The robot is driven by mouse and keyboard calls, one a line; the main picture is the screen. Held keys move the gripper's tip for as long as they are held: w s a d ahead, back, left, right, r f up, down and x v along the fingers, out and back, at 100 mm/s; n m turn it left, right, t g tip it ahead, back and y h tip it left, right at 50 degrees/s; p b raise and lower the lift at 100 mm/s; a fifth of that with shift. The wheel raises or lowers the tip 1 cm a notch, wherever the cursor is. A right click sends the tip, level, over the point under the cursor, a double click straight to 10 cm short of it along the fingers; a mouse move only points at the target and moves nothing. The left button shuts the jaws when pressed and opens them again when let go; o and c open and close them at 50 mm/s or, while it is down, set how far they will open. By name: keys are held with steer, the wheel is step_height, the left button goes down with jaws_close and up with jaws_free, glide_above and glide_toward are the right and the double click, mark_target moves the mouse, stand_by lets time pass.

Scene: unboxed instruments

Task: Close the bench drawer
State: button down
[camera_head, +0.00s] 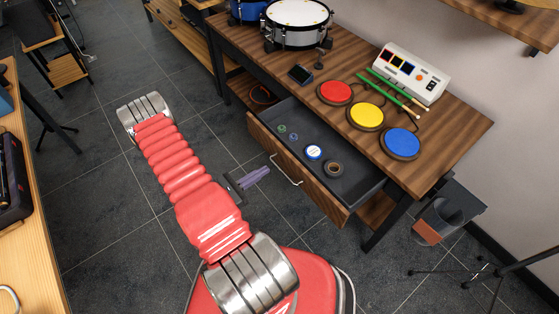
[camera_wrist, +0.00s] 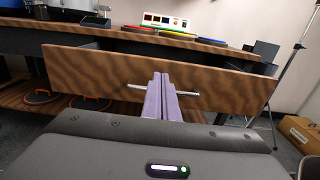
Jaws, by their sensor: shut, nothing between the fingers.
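The bench drawer (camera_head: 349,189) is pulled out from under the wooden bench (camera_head: 457,135). Small round items lie inside it. Its wooden front (camera_wrist: 88,72) fills the middle of the wrist view, with a horizontal metal handle (camera_wrist: 135,87). The handle also shows in the head view (camera_head: 286,174). My gripper (camera_head: 268,171) has purple fingers and is shut and empty. It is in front of the drawer front, near the handle. In the wrist view my fingers (camera_wrist: 161,76) overlap the handle's middle; I cannot tell whether they touch it.
On the bench stand a drum (camera_head: 297,22), red, yellow and blue pads (camera_head: 367,116) and a white device (camera_head: 411,73). A grey bin (camera_head: 447,217) and a stand are at the right. Another table (camera_head: 40,235) is at the left.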

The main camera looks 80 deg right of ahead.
mark_target(287, 156)
steer(key=shift+x, duration=4.3)
steer(key=shift+s, duration=0.1)
